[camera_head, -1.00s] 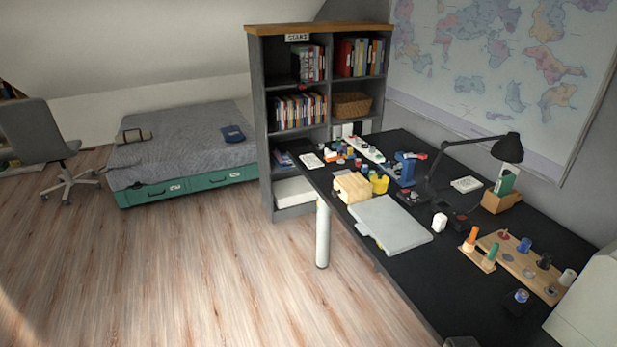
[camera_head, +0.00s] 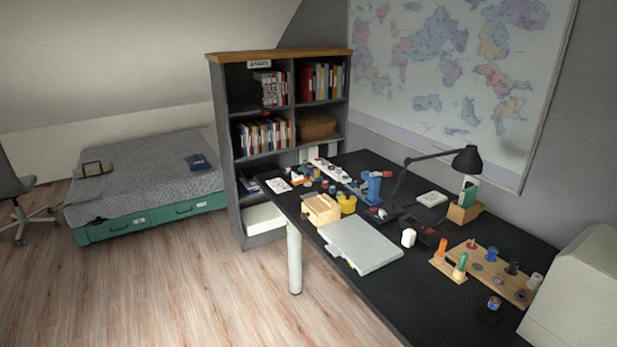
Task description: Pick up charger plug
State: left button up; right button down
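A small white block-shaped object (camera_head: 408,237), which looks like the charger plug, stands on the black desk (camera_head: 374,305). It is just right of the grey closed laptop-like case (camera_head: 360,245) and left of a small dark device (camera_head: 427,236). It is too small to make out prongs. Neither of my grippers shows in the head view, and nothing hides the white object.
A wooden peg board (camera_head: 485,266), desk lamp (camera_head: 467,160), yellow cup (camera_head: 347,204) and wooden box (camera_head: 321,209) crowd the desk. A white cabinet-like box (camera_head: 575,290) stands at right. The wooden floor (camera_head: 170,290) left of the desk is clear.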

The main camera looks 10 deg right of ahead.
aim_at(409, 234)
jog(key=i+z, duration=0.3)
jog(key=i, duration=1.15)
